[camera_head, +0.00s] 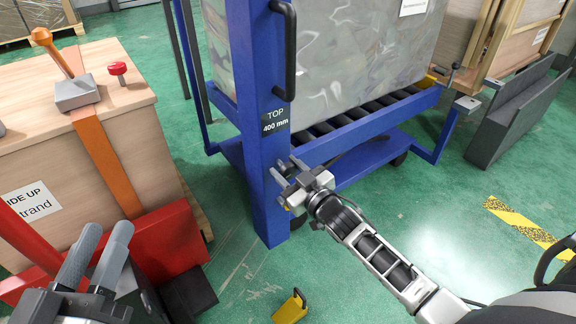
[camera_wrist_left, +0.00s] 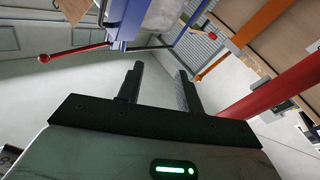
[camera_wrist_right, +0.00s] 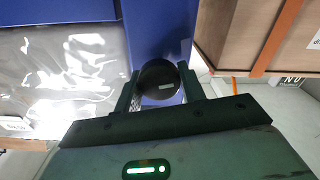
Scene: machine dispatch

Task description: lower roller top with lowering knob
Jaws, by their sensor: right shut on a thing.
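The lowering knob (camera_wrist_right: 158,82) is a round black knob on the blue frame, between the two fingers of my right gripper in the right wrist view. My right gripper (camera_head: 285,168) is shut on it at the lower part of the blue post (camera_head: 258,130). The roller top (camera_head: 372,106) has black rollers in a blue frame and carries a large wrapped grey load. A label on the post reads TOP 400 mm (camera_head: 275,121). My left gripper (camera_head: 104,236) is open and empty at the lower left.
A wooden crate (camera_head: 140,135) with an orange strap and lever stands at the left, beside a red part (camera_head: 172,245). A yellow object (camera_head: 290,308) lies on the green floor. A dark grey ramp-like piece (camera_head: 510,118) stands at the right. The floor at lower centre-right is mostly clear.

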